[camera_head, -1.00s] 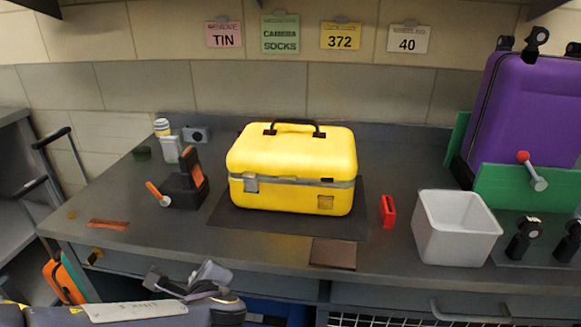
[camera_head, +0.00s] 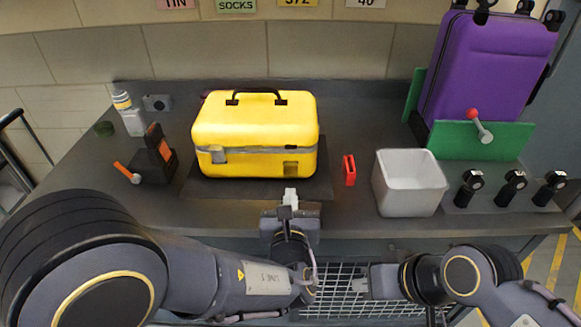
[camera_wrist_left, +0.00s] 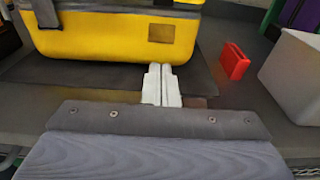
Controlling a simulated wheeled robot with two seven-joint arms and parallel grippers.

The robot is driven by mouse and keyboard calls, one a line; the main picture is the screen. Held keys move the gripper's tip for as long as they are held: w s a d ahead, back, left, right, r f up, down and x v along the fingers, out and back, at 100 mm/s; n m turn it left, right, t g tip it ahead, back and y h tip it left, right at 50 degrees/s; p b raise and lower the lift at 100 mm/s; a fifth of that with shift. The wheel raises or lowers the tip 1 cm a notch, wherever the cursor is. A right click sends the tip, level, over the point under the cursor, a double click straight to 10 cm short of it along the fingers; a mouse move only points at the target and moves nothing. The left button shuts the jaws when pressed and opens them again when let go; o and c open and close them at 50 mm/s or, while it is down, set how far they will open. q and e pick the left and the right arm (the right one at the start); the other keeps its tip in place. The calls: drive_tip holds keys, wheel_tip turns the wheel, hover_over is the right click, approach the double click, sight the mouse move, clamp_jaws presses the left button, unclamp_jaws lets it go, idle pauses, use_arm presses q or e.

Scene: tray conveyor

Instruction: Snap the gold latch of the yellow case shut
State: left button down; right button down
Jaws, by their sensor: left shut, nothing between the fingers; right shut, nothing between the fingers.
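The yellow case (camera_head: 255,125) stands upright on a dark mat on the bench, lid down, black handle on top. Its gold latch (camera_head: 291,168) is on the right of the front face, a flat plate below the seam; it also shows in the left wrist view (camera_wrist_left: 161,33). My right gripper (camera_head: 360,282) is shut and empty, low at the bench's front.
A red object (camera_head: 349,170) stands right of the case, then a grey-white bin (camera_head: 408,195). A purple suitcase (camera_head: 485,70) stands behind a green panel (camera_head: 480,146) at the right. A black holder (camera_head: 153,162) with an orange-handled tool and a bottle (camera_head: 128,115) are at the left.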

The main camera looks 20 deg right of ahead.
sight(291, 174)
use_arm(q)
drive_tip(key=shift+w+d+f, duration=0.15)
drive_tip(key=shift+w+f, duration=0.15)
drive_tip(key=shift+w, duration=0.3)
drive_tip(key=shift+r+b+x, duration=0.2)
drive_tip(key=shift+b+x, duration=0.2)
drive_tip(key=shift+x, duration=1.35)
drive_tip(key=shift+r+b+x, duration=0.15)
drive_tip(key=shift+b+x, duration=0.25)
drive_tip(key=shift+x, duration=1.35)
drive_tip(key=shift+s, duration=0.1)
drive_tip(key=shift+b+v, duration=0.35)
drive_tip(key=shift+v, duration=0.85)
drive_tip(key=shift+r, duration=0.15)
